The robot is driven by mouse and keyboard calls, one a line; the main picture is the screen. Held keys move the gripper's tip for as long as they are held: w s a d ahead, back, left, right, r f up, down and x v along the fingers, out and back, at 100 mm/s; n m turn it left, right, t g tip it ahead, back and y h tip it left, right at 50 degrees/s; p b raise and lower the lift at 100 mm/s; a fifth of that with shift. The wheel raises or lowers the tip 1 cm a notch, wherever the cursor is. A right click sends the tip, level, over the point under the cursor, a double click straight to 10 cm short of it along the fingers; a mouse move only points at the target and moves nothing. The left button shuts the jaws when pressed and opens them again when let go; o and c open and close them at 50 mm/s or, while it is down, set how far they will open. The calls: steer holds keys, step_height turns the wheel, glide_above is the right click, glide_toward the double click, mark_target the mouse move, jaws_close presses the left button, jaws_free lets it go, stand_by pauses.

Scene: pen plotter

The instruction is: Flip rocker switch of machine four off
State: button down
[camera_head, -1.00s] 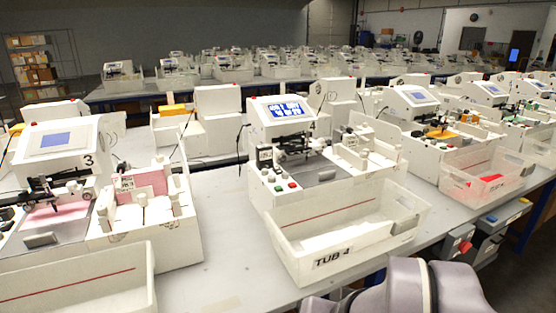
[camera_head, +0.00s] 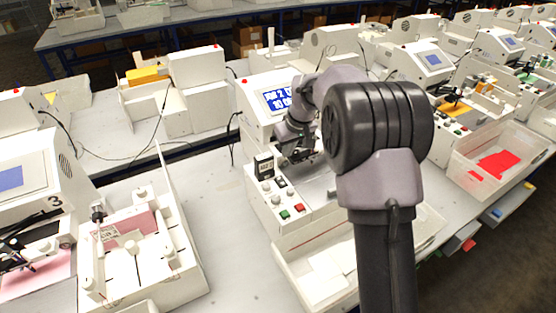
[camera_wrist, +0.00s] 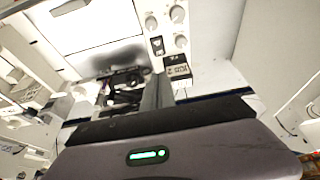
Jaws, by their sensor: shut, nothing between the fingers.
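Machine four (camera_head: 250,98) is a white pen plotter with a lit blue screen (camera_head: 279,100) near the middle of the head view. Its front control panel (camera_head: 262,198) carries a small display, knobs, a green button and a red button. In the wrist view, the panel shows upside down with several knobs, a display (camera_wrist: 177,68) and a small black switch (camera_wrist: 157,45), which looks like the rocker switch. I cannot tell its position. My gripper (camera_wrist: 158,82) is shut and empty, with its fingertips close to the panel beside the display. Contact cannot be told.
My arm hides much of machine four and its tub (camera_head: 325,280) in the head view. Machine three (camera_head: 25,150) stands to the left. Another machine (camera_head: 425,75) and a clear tub (camera_head: 480,180) with red pieces stand to the right. The table left of machine four is mostly clear.

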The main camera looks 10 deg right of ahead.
mark_target(279, 179)
steer(key=x, duration=0.4)
steer(key=b+x, duration=0.1)
steer(key=x, duration=0.3)
steer(key=b+x, duration=0.1)
steer(key=x, duration=0.4)
steer(key=shift+s+f, duration=0.15)
steer(key=shift+s, duration=0.2)
steer(key=shift+f, duration=0.4)
steer(key=shift+f, duration=0.1)
steer(key=shift+w+f+b, duration=0.15)
steer(key=shift+f+b, duration=0.3)
steer(key=shift+b, duration=0.35)
steer(key=shift+a+r, duration=0.1)
steer(key=shift+r, duration=0.15)
steer(key=shift+f, duration=0.15)
